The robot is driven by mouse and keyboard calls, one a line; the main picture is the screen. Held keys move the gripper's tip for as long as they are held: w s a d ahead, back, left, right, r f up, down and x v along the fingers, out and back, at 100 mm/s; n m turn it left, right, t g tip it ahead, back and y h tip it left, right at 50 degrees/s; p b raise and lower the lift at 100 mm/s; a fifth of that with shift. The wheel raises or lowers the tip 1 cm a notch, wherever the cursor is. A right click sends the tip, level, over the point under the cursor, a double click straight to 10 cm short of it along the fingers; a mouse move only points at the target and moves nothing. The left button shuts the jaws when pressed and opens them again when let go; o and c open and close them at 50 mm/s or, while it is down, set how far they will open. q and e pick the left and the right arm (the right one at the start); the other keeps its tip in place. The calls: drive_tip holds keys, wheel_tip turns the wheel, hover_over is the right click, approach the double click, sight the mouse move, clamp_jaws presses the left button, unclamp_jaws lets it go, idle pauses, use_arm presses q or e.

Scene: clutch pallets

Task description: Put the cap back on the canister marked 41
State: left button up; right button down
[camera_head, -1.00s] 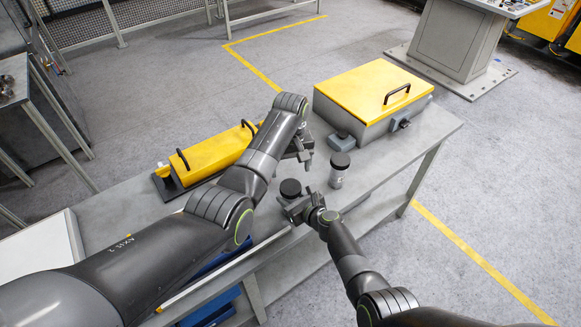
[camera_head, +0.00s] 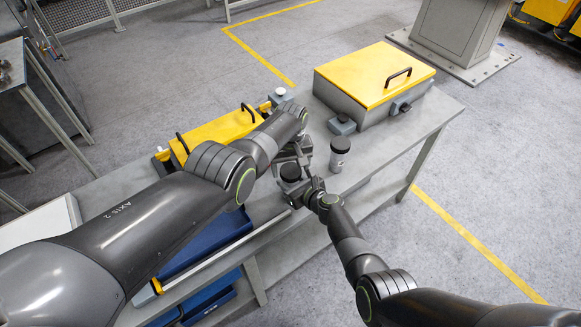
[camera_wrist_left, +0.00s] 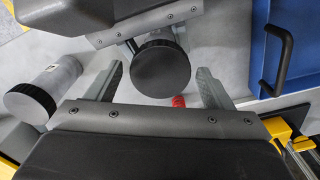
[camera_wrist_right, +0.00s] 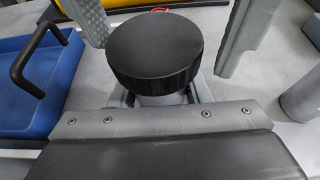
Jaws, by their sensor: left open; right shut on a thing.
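A canister with a wide ribbed black cap (camera_wrist_right: 155,52) stands in my right gripper (camera_wrist_right: 160,98), whose fingers are shut around the grey body below the cap. I cannot tell whether the cap is seated or only resting. The same cap shows in the left wrist view (camera_wrist_left: 162,66). My left gripper (camera_wrist_left: 158,88) is open, its fingers on either side of the cap and apart from it. A second black-capped canister (camera_head: 339,154) stands on the bench to the right; it also shows in the left wrist view (camera_wrist_left: 58,78). I cannot read a number on either canister.
A yellow-lidded grey case (camera_head: 375,75) is at the bench's far right, and a long yellow case (camera_head: 215,135) lies behind my left arm. A blue bin (camera_head: 210,245) is at the front left. A small red thing (camera_wrist_left: 178,101) shows near the held canister.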

use_arm(q)
drive_tip(key=shift+f, duration=0.2)
drive_tip(key=shift+c, duration=0.2)
drive_tip(key=c, duration=0.9)
drive_tip(key=shift+m, duration=0.8)
drive_tip(key=shift+c, duration=0.2)
drive_tip(key=o, duration=1.1)
drive_tip(key=shift+r, duration=0.1)
